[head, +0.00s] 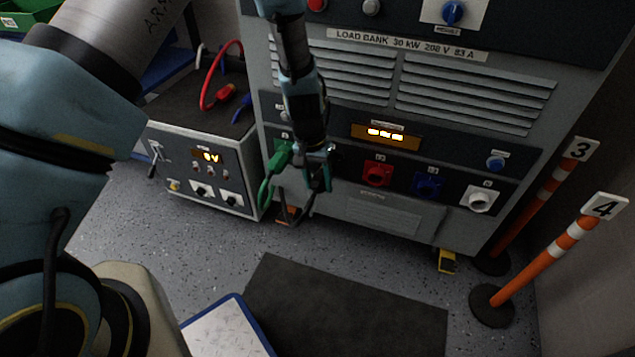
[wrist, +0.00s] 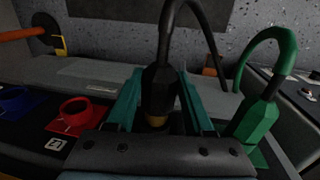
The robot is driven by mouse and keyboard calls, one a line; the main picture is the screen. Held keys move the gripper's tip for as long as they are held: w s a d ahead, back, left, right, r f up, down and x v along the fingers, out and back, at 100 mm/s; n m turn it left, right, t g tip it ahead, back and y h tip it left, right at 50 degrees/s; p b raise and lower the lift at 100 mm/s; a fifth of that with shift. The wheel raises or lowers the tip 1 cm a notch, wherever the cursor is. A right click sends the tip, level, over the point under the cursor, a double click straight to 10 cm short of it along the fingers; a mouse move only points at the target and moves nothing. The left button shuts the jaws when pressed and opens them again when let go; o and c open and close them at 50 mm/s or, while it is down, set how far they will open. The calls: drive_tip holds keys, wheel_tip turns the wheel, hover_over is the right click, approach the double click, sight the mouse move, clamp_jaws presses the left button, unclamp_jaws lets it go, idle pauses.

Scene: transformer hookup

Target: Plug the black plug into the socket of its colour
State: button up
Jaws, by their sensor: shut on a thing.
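My gripper (head: 318,170) is in front of the load bank's lower socket row, between a green plug (head: 281,158) and the red socket (head: 377,173). In the wrist view its teal fingers (wrist: 160,100) are shut on the black plug (wrist: 158,90), whose black cable (wrist: 190,8) arches up and over. A brass-coloured part shows at the plug's lower end. The black socket cannot be made out; the gripper and plug cover the panel between green and red. I cannot tell whether the plug touches or enters a socket. The green plug (wrist: 256,120) sits at the green socket.
A blue socket (head: 428,185) and a white socket (head: 480,199) lie further right. A grey supply box (head: 205,170) with red and blue leads on top stands left. Orange posts (head: 548,262) stand at the right. A dark mat (head: 340,310) covers the floor ahead.

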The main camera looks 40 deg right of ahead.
drive_tip(key=shift+w+d, duration=0.35)
drive_tip(key=shift+d, duration=0.2)
drive_tip(key=shift+w+d, duration=0.3)
drive_tip(key=shift+d, duration=0.2)
drive_tip(key=o, duration=1.6)
drive_tip(key=shift+c, duration=0.2)
drive_tip(key=shift+p, duration=0.3)
drive_tip(key=shift+w+a+r+p, duration=0.1)
drive_tip(key=shift+r+p, duration=0.8)
drive_tip(key=shift+r, duration=0.25)
drive_tip(key=shift+w+a+r+p, duration=0.1)
drive_tip(key=shift+w+r+p, duration=0.05)
drive_tip(key=shift+r+p, duration=0.9)
drive_tip(key=shift+w+a+r+p, duration=0.1)
drive_tip(key=shift+r+p, duration=0.65)
drive_tip(key=shift+r, duration=0.5)
wheel_tip(320, 180, up, 11)
drive_tip(key=w+p, duration=0.1)
drive_tip(key=shift+a, duration=0.4)
